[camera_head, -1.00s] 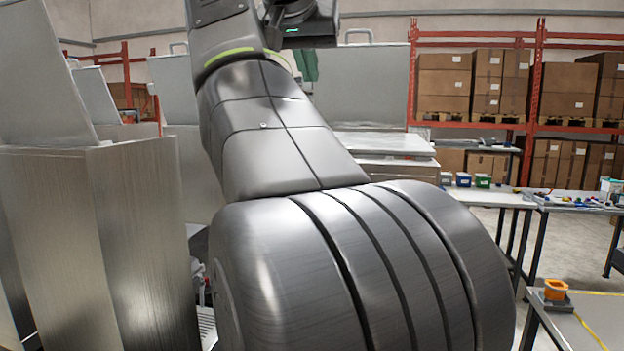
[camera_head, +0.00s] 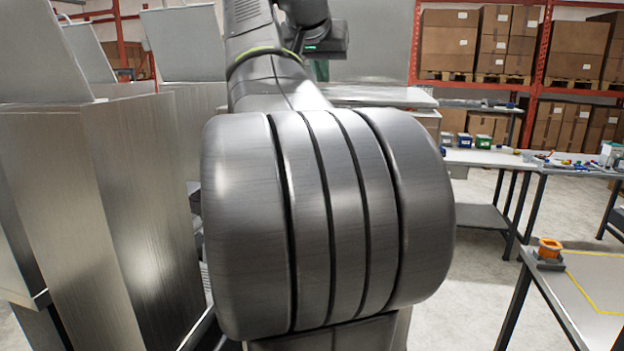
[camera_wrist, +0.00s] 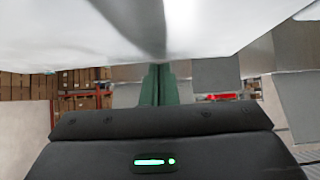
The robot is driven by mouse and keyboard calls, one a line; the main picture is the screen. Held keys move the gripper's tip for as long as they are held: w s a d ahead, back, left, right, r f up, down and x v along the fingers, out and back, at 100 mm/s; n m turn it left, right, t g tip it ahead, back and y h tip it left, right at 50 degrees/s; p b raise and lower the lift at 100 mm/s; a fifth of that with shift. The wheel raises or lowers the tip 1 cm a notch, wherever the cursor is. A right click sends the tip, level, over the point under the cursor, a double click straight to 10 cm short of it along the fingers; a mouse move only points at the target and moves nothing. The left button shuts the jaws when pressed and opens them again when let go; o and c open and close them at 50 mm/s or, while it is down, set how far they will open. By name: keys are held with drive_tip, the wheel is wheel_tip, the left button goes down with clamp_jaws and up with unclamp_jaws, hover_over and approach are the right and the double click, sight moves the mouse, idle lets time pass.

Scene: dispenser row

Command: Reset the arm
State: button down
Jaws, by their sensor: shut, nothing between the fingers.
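My arm fills the middle of the head view, its large ribbed joint closest to the camera and its links rising up and back. In the wrist view my gripper (camera_wrist: 160,84) shows two green fingers side by side, shut with nothing between them. In the head view only a bit of green of the gripper (camera_head: 320,70) shows below the dark wrist, which hides the rest. The gripper is apart from the tables.
Tall metal dispensers (camera_head: 110,200) with raised lids stand close on the left. A bench (camera_head: 490,160) with small coloured bins stands at right. An orange item (camera_head: 549,248) sits on a yellow-marked table (camera_head: 600,285). Shelves with boxes (camera_head: 448,45) stand behind. Floor between the tables is clear.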

drive_tip(key=shift+w+f, duration=0.25)
drive_tip(key=shift+d, duration=0.1)
